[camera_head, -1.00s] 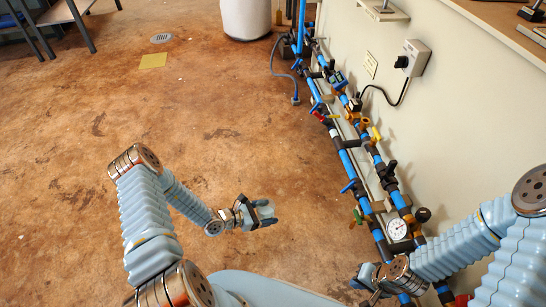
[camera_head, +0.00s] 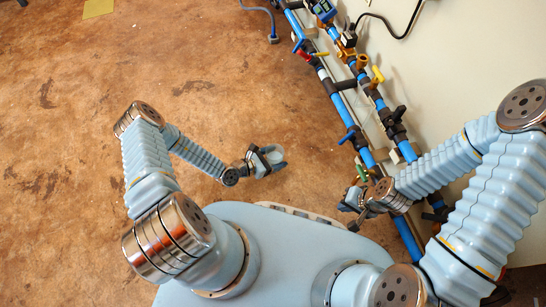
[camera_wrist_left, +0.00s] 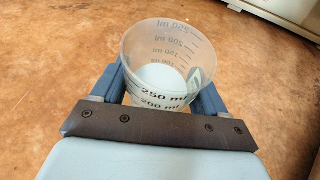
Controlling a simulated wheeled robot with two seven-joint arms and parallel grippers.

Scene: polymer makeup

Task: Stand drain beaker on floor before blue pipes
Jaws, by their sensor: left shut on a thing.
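The drain beaker (camera_wrist_left: 165,60) is a clear plastic cup with black millilitre marks. In the left wrist view it sits between the two fingers of my left gripper (camera_wrist_left: 160,95), which is shut on it. In the head view the beaker (camera_head: 275,154) is small and pale at the tip of my left gripper (camera_head: 268,160), above the brown floor (camera_head: 120,80). The blue pipes (camera_head: 345,115) run along the wall to its right. My right gripper (camera_head: 355,205) is near the lower part of the pipes; its fingers are too small to read.
Valves with red (camera_head: 303,54) and yellow (camera_head: 377,74) handles stick out from the pipes. A grey-blue hose (camera_head: 262,12) lies on the floor near the top. The floor between my left gripper and the pipes is clear.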

